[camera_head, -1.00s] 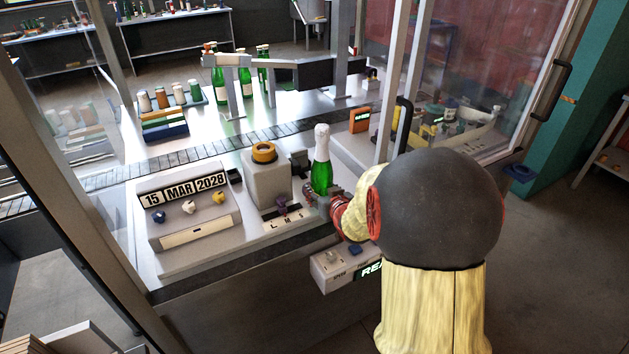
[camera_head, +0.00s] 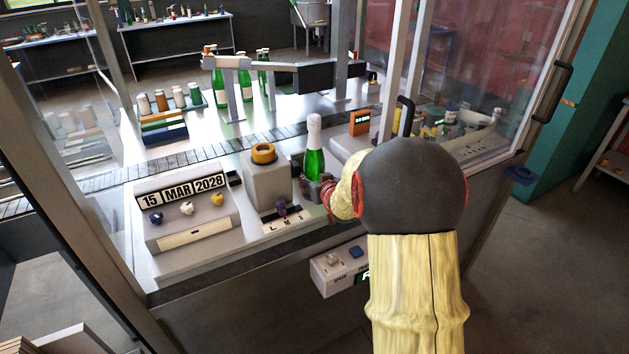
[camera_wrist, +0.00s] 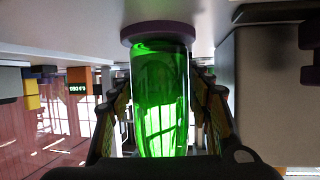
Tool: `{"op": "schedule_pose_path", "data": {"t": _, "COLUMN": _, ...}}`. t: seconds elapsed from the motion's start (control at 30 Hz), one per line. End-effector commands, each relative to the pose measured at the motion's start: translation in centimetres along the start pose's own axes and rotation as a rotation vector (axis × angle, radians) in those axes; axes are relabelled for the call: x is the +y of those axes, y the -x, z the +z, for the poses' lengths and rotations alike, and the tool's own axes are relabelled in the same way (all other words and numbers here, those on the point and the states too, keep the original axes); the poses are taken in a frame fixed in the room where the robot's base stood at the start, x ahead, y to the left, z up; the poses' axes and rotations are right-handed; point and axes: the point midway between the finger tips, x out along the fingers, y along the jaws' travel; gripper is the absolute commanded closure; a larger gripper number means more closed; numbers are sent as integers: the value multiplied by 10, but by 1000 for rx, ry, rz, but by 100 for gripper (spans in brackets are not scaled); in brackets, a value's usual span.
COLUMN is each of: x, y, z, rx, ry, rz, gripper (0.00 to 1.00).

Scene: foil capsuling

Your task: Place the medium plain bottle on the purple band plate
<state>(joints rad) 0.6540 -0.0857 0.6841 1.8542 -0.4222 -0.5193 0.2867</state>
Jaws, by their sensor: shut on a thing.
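The medium plain bottle (camera_head: 315,163) is green glass with a pale silver-white top and stands upright just right of the grey block. My gripper (camera_head: 316,188) is shut around its lower body. In the wrist view, which is upside down, the bottle (camera_wrist: 160,95) is between the two fingers of my gripper (camera_wrist: 160,115). Its base end meets the purple-rimmed round plate (camera_wrist: 158,29) and looks centred on it. I cannot tell whether it touches. The plate is hidden behind my gripper in the head view.
The grey block with a yellow ring (camera_head: 263,153) is close left of the bottle. A conveyor (camera_head: 200,155) runs behind. Several green bottles (camera_head: 219,85) stand beyond.

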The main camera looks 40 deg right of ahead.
Motion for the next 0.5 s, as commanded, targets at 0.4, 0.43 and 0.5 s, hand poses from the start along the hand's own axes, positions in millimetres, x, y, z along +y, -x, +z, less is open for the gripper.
{"op": "schedule_pose_path", "data": {"t": 0.4, "x": 0, "y": -1, "z": 3, "rx": -1, "ry": 0, "rz": 0, "gripper": 41}}
{"op": "schedule_pose_path", "data": {"t": 0.43, "x": 0, "y": -1, "z": 3, "rx": -1, "ry": 0, "rz": 0, "gripper": 39}}
{"op": "schedule_pose_path", "data": {"t": 0.5, "x": 0, "y": -1, "z": 3, "rx": -1, "ry": 0, "rz": 0, "gripper": 35}}
